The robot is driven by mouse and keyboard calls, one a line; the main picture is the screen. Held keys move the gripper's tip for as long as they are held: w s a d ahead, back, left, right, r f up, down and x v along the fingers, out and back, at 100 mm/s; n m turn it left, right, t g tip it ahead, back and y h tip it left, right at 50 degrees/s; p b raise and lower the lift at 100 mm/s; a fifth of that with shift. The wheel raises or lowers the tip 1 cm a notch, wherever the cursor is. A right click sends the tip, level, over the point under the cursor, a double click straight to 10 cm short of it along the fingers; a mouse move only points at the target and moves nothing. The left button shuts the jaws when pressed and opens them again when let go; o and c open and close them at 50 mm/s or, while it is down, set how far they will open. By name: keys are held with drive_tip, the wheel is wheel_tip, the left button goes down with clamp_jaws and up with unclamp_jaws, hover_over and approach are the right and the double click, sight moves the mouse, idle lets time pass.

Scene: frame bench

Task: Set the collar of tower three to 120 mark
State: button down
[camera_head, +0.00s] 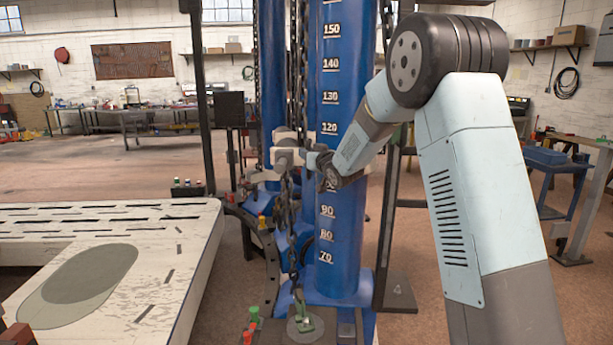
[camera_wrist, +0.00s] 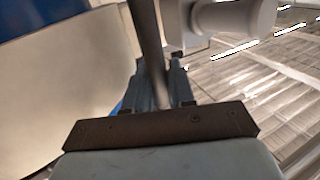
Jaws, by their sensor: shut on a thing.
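A tall blue tower (camera_head: 341,225) with white height marks from 70 to 150 stands in the middle of the head view. A pale collar (camera_head: 322,140) sits around it below the 120 mark; it and my arm hide the marks between 120 and 90. No tower number is readable. My gripper (camera_head: 316,162) is at the collar's front left side. In the wrist view my gripper (camera_wrist: 165,88) is shut on a grey rod (camera_wrist: 147,45), which runs up between the fingers. A broad pale curved surface (camera_wrist: 60,85) fills the left of that view.
Another blue tower (camera_head: 270,60) stands behind on the left. Dark chains (camera_head: 297,60) hang close beside my gripper. A white slotted table (camera_head: 110,235) is at the left. A blue cart (camera_head: 552,165) stands at the right. Open floor (camera_head: 80,170) lies behind the table.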

sight(309, 141)
wheel_tip(309, 141, up, 6)
drive_tip(key=shift+f, duration=0.15)
idle(0.4)
drive_tip(key=c, duration=1.1)
unclamp_jaws()
drive_tip(key=shift+s, duration=0.1)
drive_tip(key=v, duration=1.3)
drive_tip(key=shift+s+d+f, duration=0.15)
drive_tip(key=shift+s+d, duration=0.1)
drive_tip(key=shift+d, duration=0.05)
